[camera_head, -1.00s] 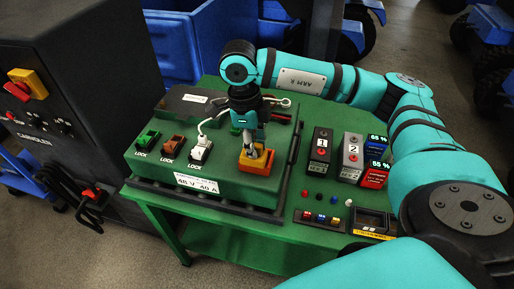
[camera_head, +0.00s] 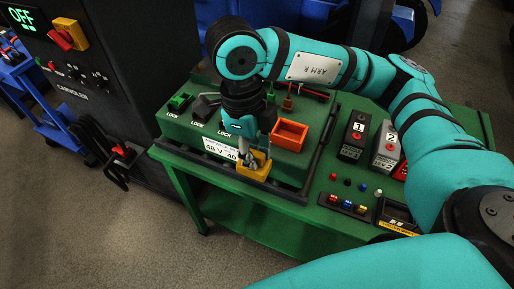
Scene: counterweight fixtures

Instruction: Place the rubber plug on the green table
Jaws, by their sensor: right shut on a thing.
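My right gripper (camera_head: 250,150) points down and is shut on a yellow block-like piece, which I take to be the rubber plug (camera_head: 246,171). The plug is at the front edge of the green box and appears held clear of the orange socket. The orange open-topped socket (camera_head: 289,135) on the box is empty. The green table (camera_head: 323,222) lies under the box and extends to the right. My left gripper is not in view.
The green box carries a green connector (camera_head: 180,102) and lock labels. Battery-like blocks numbered 1 (camera_head: 355,136) and 2 (camera_head: 385,148) stand on the table at right. Small coloured knobs and a panel (camera_head: 345,206) lie in front of them. A black charger cabinet (camera_head: 120,75) stands left.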

